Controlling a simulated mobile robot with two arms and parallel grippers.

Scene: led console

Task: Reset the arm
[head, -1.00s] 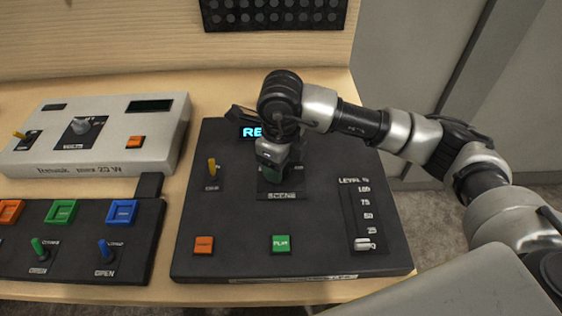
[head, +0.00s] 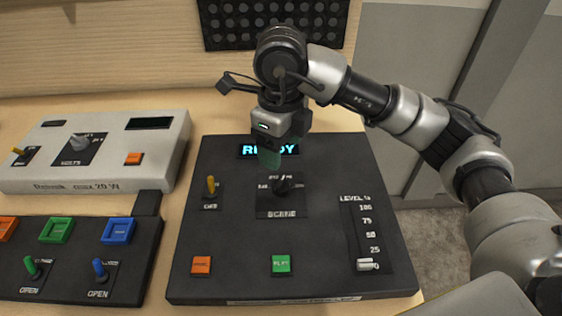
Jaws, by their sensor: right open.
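My right gripper (head: 268,158) hangs above the dark console (head: 235,225), in front of its lit display, which shows cyan letters reading READY, partly hidden by a fingertip. It is open and holds nothing. The black SCENE knob (head: 285,186) is just below and to the right of the gripper, apart from it. My right arm reaches in from the right side. My left gripper is not in view.
The console also has a yellow toggle (head: 211,186), an orange button (head: 201,265), a green button (head: 281,264) and a level slider (head: 367,264) near its bottom. A white power unit (head: 95,170) and a dark switch panel (head: 80,270) stand left.

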